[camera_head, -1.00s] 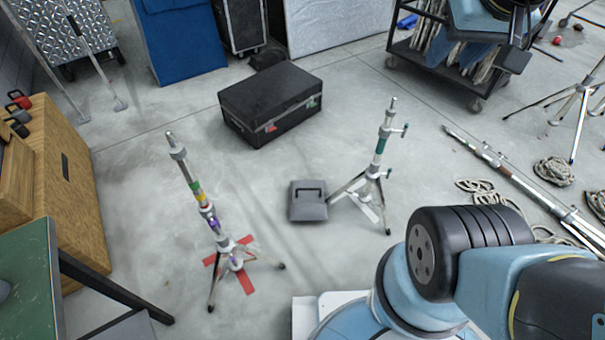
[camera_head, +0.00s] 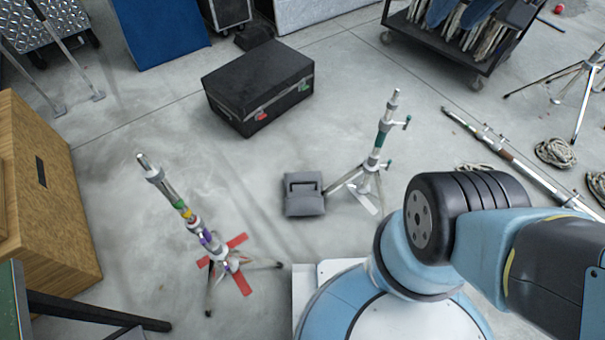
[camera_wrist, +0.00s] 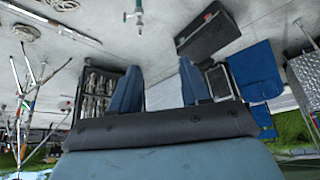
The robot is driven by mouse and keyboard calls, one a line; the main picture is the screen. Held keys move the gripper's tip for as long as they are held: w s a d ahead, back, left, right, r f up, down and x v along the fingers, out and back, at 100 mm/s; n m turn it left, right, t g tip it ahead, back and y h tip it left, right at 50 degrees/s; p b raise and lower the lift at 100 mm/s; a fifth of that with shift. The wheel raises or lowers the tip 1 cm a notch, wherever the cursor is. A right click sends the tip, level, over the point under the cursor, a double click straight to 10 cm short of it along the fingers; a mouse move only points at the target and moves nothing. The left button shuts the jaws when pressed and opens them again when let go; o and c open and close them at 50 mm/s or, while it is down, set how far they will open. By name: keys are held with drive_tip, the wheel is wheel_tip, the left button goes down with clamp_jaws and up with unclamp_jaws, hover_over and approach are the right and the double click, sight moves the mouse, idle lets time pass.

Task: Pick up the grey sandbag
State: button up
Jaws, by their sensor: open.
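The grey sandbag (camera_head: 303,204) lies on the concrete floor near the middle of the head view, its dark handle on top. It is beside the feet of a light stand with green parts (camera_head: 378,150); whether they touch is unclear. I cannot make out the sandbag in the wrist view. My gripper (camera_wrist: 158,74) shows in the wrist view with two blue fingers spread apart and nothing between them. It points away from the sandbag, toward the background gear. The head view shows my arm at the right, but not the gripper.
A second stand (camera_head: 196,225) is on a red floor cross at left. A black case (camera_head: 258,90) sits behind the sandbag. A wooden cabinet (camera_head: 45,200) is at far left, a loaded cart (camera_head: 440,52) at back right. Poles and rope lie right.

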drive_tip(key=w+a+f+m+g+y, duration=0.1)
drive_tip(key=w+a+f+y, duration=0.2)
drive_tip(key=w, duration=0.5)
drive_tip(key=w+a+f+m+g+y, duration=0.1)
drive_tip(key=w+a+f, duration=0.25)
drive_tip(key=w, duration=0.45)
drive_tip(key=w+a+f+m+g+y, duration=0.1)
drive_tip(key=w+a+f+m, duration=0.1)
drive_tip(key=w+a, duration=0.45)
drive_tip(key=w+a+f+m+y, duration=0.1)
drive_tip(key=w+a+f+m, duration=0.2)
drive_tip(key=w+f, duration=0.75)
drive_tip(key=w+a+f+m+y, duration=0.1)
drive_tip(key=w+a+f+m, duration=0.15)
drive_tip(key=w+f, duration=0.8)
drive_tip(key=m+h, duration=0.3)
drive_tip(key=m, duration=0.5)
approach(304, 183)
drive_tip(key=shift+g, duration=0.3)
drive_tip(key=shift+w+x, duration=0.15)
drive_tip(key=shift+x, duration=2.6)
drive_tip(key=shift+w+x, duration=0.1)
drive_tip(key=shift+x, duration=2.65)
